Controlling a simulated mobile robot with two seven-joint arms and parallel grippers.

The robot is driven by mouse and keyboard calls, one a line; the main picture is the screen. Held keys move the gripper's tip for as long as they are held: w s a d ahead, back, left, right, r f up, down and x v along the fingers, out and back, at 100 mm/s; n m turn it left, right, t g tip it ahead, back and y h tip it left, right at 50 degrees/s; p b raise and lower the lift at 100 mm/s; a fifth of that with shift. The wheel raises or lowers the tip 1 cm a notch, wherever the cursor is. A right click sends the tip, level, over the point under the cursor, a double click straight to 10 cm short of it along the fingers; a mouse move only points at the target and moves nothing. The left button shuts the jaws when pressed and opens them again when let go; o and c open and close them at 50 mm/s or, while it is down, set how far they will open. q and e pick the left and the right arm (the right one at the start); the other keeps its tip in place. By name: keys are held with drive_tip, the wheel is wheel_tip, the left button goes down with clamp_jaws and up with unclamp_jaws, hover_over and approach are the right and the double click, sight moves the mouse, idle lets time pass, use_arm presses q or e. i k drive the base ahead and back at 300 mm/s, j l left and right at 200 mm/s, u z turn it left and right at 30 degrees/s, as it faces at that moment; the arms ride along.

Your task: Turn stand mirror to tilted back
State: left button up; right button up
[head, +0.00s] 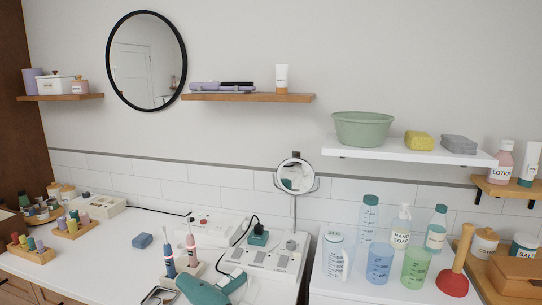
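The stand mirror (295,177) is a small round mirror in a dark and silvery rim, held by a side yoke on a thin upright post. It stands near the back right end of the white counter, close to the tiled wall. Its round face is turned toward me and shows a blurred reflection. Its exact tilt is hard to tell. The foot of the post is partly hidden behind the items in front. Neither of my grippers is in view.
In front of the mirror are a white socket box (265,262) with a dark cable, a teal hair dryer (207,291) and two electric toothbrushes (181,250). Bottles and jugs (377,262) crowd the surface to the right. A white shelf (400,150) overhangs at right.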

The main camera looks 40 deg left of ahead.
sight(295, 175)
drive_tip(key=u, duration=1.5)
